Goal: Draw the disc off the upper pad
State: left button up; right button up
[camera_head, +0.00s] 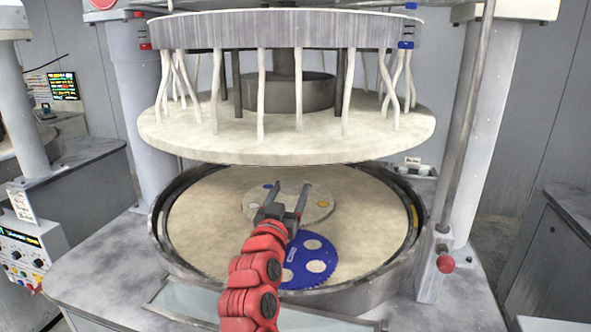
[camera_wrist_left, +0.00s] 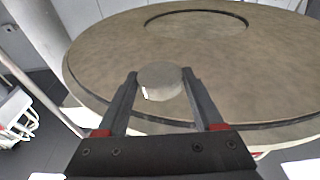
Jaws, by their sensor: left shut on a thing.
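The disc (camera_wrist_left: 160,80) is a small, thick grey round piece with a small white mark on its edge. My left gripper (camera_wrist_left: 158,88) is shut on it, a finger on each side. Behind it in the left wrist view is the broad grey-brown face of the upper pad (camera_wrist_left: 225,80), with a ring outline. I cannot tell whether the disc touches it. In the head view my left gripper (camera_head: 288,191) is below the upper platen (camera_head: 285,142), above the lower platen. The pad's underside is hidden there and I cannot make out the disc. My right gripper is not in view.
The lower platen (camera_head: 205,210) has a raised dark rim. It bears a blue toothed carrier (camera_head: 312,272) with round openings, and a pale round plate (camera_head: 322,212) at its centre. A machine column (camera_head: 470,150) stands at right, and a control box (camera_head: 28,255) at left.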

pick_arm(q)
jog(key=p+v, duration=0.1)
jog(key=v, duration=1)
dwell(0.4)
jog(key=shift+f, duration=0.1)
